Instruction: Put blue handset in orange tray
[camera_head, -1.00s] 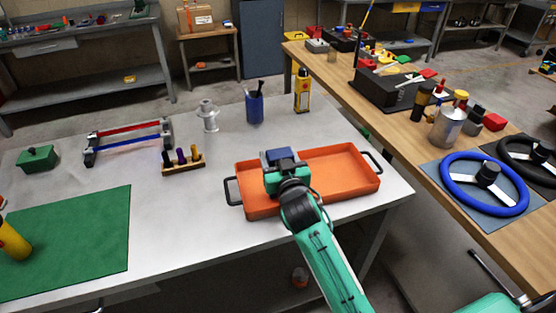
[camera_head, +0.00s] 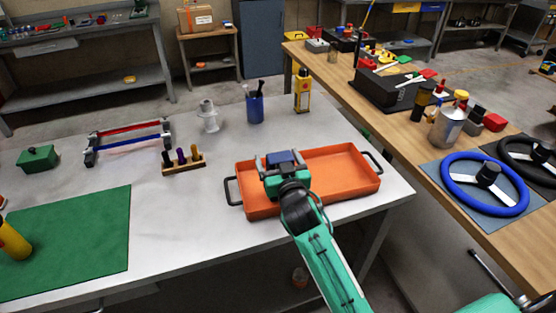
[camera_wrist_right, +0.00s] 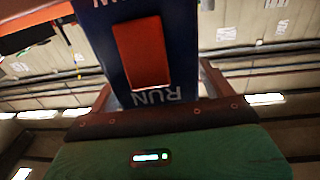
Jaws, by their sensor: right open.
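The blue handset (camera_head: 283,157) is at the left part of the orange tray (camera_head: 345,172), near its back wall in the head view. My right gripper (camera_head: 282,163) is over the tray and open, with one finger on each side of the handset. The right wrist view shows the handset (camera_wrist_right: 178,82) close up between the fingers, with an orange button and the word RUN. My gripper hides its lower part, so I cannot tell whether it rests on the tray floor. My left gripper is not in view.
The tray stands on a grey table with black handles at both ends. A green mat (camera_head: 75,240) lies left. The tray's right half is empty.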

